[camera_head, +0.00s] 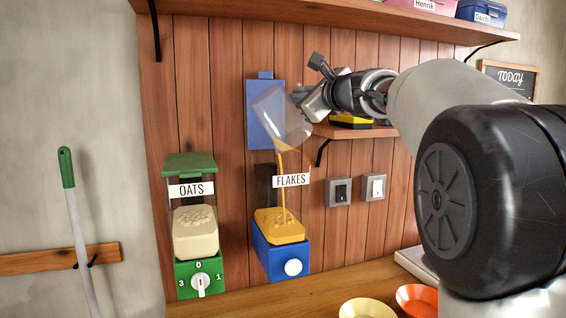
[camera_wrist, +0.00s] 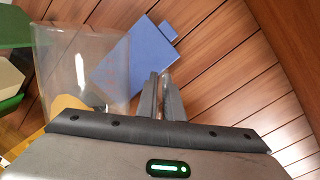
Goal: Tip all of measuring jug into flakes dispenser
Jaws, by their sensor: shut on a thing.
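The clear measuring jug (camera_head: 268,104) is tilted steeply in the air above the flakes dispenser (camera_head: 287,262). A thin yellow-orange stream falls from it into the dispenser, past the FLAKES label. A mound of yellow flakes (camera_head: 280,226) sits in the dispenser above its blue base. The dispenser's blue lid (camera_head: 258,90) stands open against the wall behind the jug. My gripper (camera_head: 303,96) is shut on the jug at its right side. In the wrist view the jug (camera_wrist: 75,55) looks nearly empty, beside my gripper fingers (camera_wrist: 163,98); the exact grip point is unclear.
The OATS dispenser (camera_head: 199,278), with a closed green lid, stands left of the flakes dispenser. A small shelf (camera_head: 358,131) and two wall switches (camera_head: 340,191) are to the right. Yellow (camera_head: 367,308) and orange (camera_head: 415,298) bowls sit on the counter.

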